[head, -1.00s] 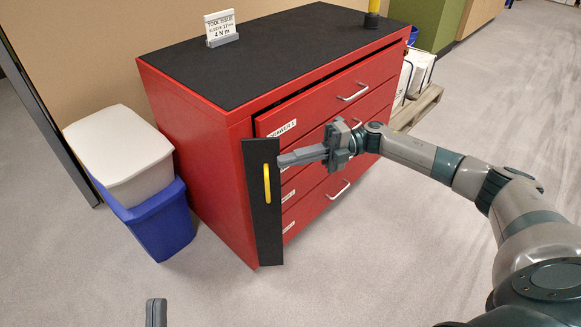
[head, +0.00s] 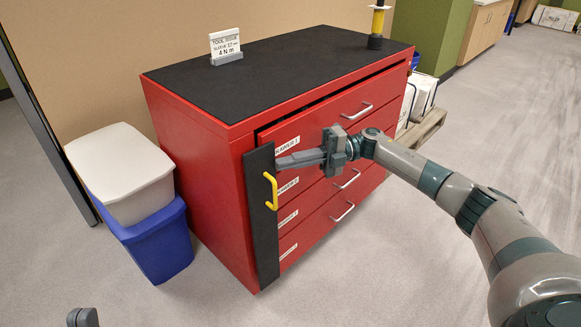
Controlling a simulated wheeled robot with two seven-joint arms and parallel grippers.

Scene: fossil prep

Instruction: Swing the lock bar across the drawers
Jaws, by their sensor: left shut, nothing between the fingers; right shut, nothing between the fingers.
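The lock bar (head: 262,225) is a tall black plate with a yellow handle (head: 271,192), upright at the left front edge of the red drawer cabinet (head: 205,165). The handle sticks out to the right. My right gripper (head: 279,164) is shut and empty, its fingers pointing left in front of the top drawer (head: 315,125). Its fingertips are at the bar's right edge, just above the handle; I cannot tell if they touch. The drawers look closed. My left gripper (head: 82,317) shows only as a shut tip at the bottom left edge.
A blue bin with a white lid (head: 120,165) stands left of the cabinet. A sign (head: 225,45) and a black and yellow tool (head: 377,22) stand on the cabinet top. A wooden pallet (head: 424,130) lies behind right. The floor in front is clear.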

